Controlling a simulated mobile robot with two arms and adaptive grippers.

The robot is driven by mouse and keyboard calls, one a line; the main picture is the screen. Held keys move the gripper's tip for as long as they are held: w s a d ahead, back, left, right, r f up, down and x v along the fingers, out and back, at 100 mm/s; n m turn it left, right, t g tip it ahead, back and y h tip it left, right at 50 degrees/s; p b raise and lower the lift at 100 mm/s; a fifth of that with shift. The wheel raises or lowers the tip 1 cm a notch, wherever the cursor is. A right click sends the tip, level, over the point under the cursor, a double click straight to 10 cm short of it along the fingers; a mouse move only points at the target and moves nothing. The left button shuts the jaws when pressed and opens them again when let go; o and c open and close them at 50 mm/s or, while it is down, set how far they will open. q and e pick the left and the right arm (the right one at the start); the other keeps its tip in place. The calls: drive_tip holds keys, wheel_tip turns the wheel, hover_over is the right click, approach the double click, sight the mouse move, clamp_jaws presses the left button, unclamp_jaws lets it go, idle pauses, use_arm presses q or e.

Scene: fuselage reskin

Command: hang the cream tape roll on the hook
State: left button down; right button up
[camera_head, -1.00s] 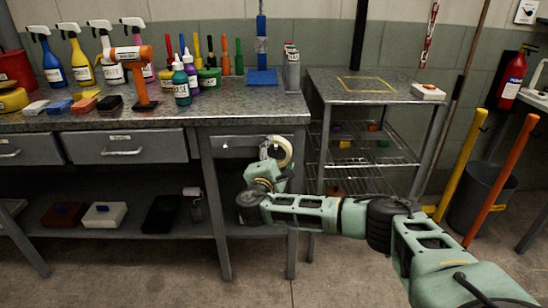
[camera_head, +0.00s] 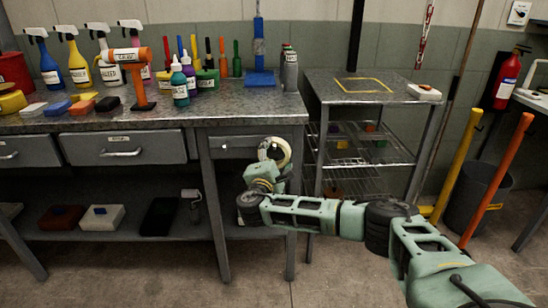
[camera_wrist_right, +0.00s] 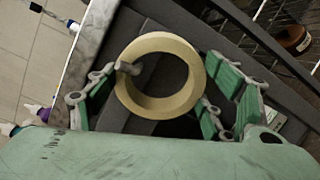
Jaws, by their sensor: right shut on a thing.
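The cream tape roll (camera_head: 285,147) is upright in front of the right end of the workbench, just below its top edge. In the right wrist view the roll (camera_wrist_right: 190,60) is a thick ring between the two fingers of my right gripper (camera_wrist_right: 165,85). My right gripper (camera_head: 268,168) is shut on the roll. A small grey piece (camera_wrist_right: 128,67) lies across the roll's left rim in the wrist view; I cannot tell whether it is the hook or part of a fingertip. I cannot make out the hook clearly in the head view. My left gripper is not in view.
The metal workbench (camera_head: 240,112) holds spray bottles and tools. A wire-shelf cart (camera_head: 330,88) stands right of my gripper. The bench's lower shelf (camera_head: 150,222) holds boxes. A yellow pole (camera_head: 458,165) and an orange pole (camera_head: 498,182) stand at right. The floor in front is clear.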

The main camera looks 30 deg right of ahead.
drive_tip(key=shift+f, duration=0.15)
drive_tip(key=o, duration=1.3)
